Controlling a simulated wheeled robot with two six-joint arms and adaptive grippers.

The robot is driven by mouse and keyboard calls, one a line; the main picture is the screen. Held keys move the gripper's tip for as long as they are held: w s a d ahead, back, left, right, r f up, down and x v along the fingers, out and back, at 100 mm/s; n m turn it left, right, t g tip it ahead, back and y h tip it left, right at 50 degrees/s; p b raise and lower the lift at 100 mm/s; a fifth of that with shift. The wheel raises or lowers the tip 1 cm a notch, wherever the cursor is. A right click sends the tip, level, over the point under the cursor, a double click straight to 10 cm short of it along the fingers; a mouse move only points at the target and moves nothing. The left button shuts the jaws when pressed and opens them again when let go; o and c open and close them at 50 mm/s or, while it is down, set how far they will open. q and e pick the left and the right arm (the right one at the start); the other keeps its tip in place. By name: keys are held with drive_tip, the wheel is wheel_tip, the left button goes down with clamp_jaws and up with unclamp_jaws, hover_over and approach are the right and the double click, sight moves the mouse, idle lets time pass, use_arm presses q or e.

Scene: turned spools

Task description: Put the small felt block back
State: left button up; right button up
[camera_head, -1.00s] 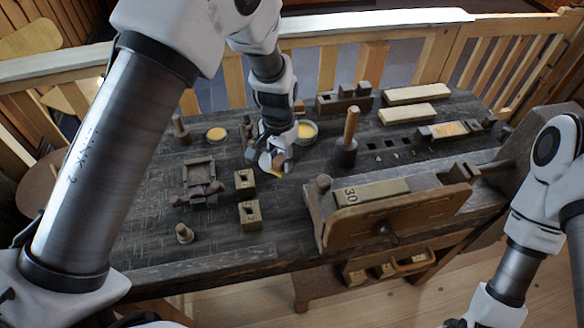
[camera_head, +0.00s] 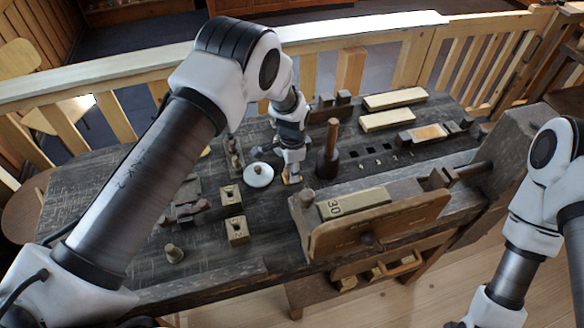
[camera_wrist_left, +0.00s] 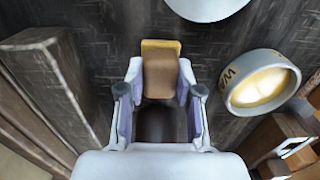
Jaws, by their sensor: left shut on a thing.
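The small felt block (camera_wrist_left: 160,75) is brown with a yellow edge at its far end. In the left wrist view it sits between the two fingers of my left gripper (camera_wrist_left: 160,92), which is shut on it. In the head view my left gripper (camera_head: 291,175) is low over the dark bench (camera_head: 280,235), just right of a white round dish (camera_head: 258,175). Only a small tan bit of the block (camera_head: 291,179) shows there. Whether it touches the bench I cannot tell. My right arm shows at the right edge, but its gripper is out of view.
A mallet (camera_head: 328,165) stands right of my left gripper. In front is a vise (camera_head: 380,225) with a block marked 30 (camera_head: 353,203). Two holed blocks (camera_head: 237,230) stand left. A round tin (camera_wrist_left: 265,82) with yellow contents is close by in the wrist view.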

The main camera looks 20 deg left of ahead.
use_arm(q)
drive_tip(key=shift+s+f, duration=0.1)
drive_tip(key=o, duration=1.1)
drive_tip(key=shift+r, duration=0.3)
wheel_tip(320, 180, up, 12)
drive_tip(key=b, duration=0.3)
drive_tip(key=shift+f, duration=0.15)
